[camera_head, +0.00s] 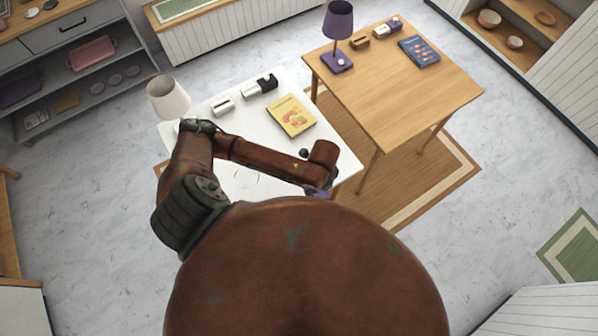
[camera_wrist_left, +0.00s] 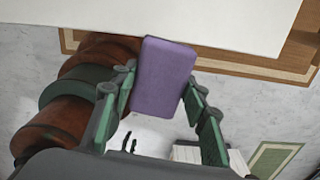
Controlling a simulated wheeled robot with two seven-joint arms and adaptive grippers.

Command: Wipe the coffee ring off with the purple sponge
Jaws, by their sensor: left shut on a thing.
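The purple sponge (camera_wrist_left: 163,77) is between the green-padded fingers of my left gripper (camera_wrist_left: 160,88) in the left wrist view, and the gripper is shut on it. In the head view a small purple patch of the sponge (camera_head: 322,194) shows at the end of my left arm, near the front right edge of the white table (camera_head: 345,163). The white tabletop also shows at the top of the wrist view (camera_wrist_left: 220,20). I cannot clearly make out the coffee ring; my arm covers part of the tabletop. My right gripper is not in view.
On the white table stand a white lamp (camera_head: 168,98), a yellow book (camera_head: 291,115) and small black and white items (camera_head: 262,86). A wooden table (camera_head: 400,95) with a purple lamp (camera_head: 338,22) and a blue book (camera_head: 419,51) adjoins behind right. Floor is clear at the left.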

